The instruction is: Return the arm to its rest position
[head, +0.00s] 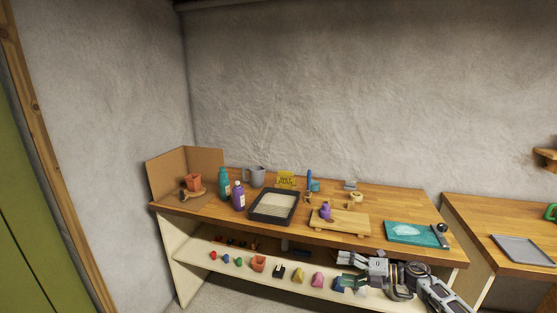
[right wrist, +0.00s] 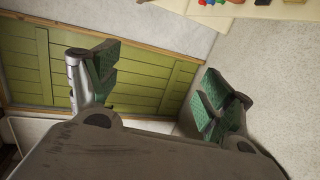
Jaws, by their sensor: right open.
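My right gripper (head: 347,270) is in the lower right of the head view, in front of the workbench (head: 407,203) and over its lower shelf in the picture. Its arm comes in from the bottom right. In the right wrist view the gripper (right wrist: 150,90) has its green-padded fingers spread wide, with nothing between them. Behind the fingers are a green door, a pale wall and the floor. My left gripper and arm do not show in either view.
The bench top holds a black tray (head: 252,214), a purple bottle (head: 239,197), a teal bottle (head: 224,184), a wooden board (head: 350,228) and a teal mat (head: 402,232). Small coloured pieces line the lower shelf (head: 215,270). A second bench with a grey tray (head: 522,249) stands at right.

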